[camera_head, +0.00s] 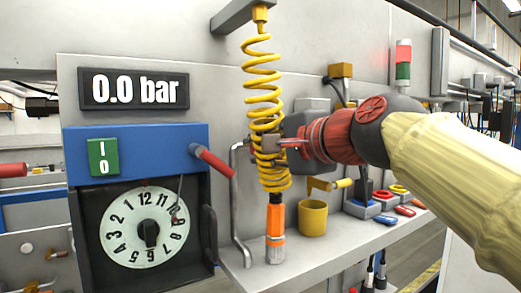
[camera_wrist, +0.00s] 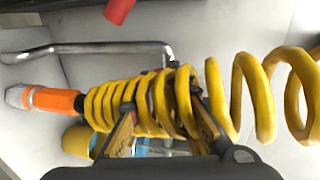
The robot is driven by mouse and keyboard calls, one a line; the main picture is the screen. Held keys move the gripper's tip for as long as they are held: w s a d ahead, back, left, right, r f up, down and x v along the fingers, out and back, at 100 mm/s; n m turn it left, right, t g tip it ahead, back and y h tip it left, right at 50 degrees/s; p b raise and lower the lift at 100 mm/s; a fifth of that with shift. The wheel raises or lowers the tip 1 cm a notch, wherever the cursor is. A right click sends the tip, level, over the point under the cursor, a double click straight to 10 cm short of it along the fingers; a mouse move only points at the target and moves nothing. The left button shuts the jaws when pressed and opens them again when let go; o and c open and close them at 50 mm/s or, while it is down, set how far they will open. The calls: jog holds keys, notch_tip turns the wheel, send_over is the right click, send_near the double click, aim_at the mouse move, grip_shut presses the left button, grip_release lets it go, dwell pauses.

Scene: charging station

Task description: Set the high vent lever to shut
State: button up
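A lever with a red grip (camera_head: 213,161) sticks out from the right end of the blue housing, sloping down to the right. Its red end (camera_wrist: 119,10) shows at the top of the wrist view. No label marks it as the high vent lever. A lower yellow lever (camera_head: 330,184) sits above the yellow cup. My gripper (camera_head: 279,151) is at the yellow coiled hose (camera_head: 263,90), right of the red lever and apart from it. In the wrist view my gripper (camera_wrist: 162,103) has its fingers spread, with hose coils across and between them. Contact with the coils is unclear.
A bent grey bar (camera_head: 236,205) stands left of the hose. The hose ends in an orange nozzle (camera_head: 275,225) above the shelf (camera_head: 300,255). A yellow cup (camera_head: 313,218) is to the right. The display (camera_head: 134,91) reads 0.0 bar above a numbered dial (camera_head: 145,228).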

jog(key=o, duration=0.3)
jog(key=v, duration=1.2)
jog(key=d+f+n+g+h+b, duration=0.1)
jog(key=d+f+n+g+h, duration=0.15)
jog(key=f, duration=0.85)
jog(key=d+f+n+g+h+b, duration=0.1)
jog(key=d+f+n+h, duration=0.2)
jog(key=f, duration=0.9)
jog(key=s+d+f+n+g+h+b, duration=0.1)
jog(key=s+d+f+b, duration=0.2)
jog(key=f, duration=1.1)
jog(key=s+d+f+n+g+h+b, duration=0.1)
jog(key=s+f+b, duration=0.6)
jog(key=f, duration=0.8)
jog(key=s+d+f+n+g+h+b, duration=0.1)
jog(key=s+d+f+b, duration=0.4)
jog(key=f, duration=1)
jog(key=shift+n+g+b, duration=0.45)
jog(key=shift+n, duration=0.8)
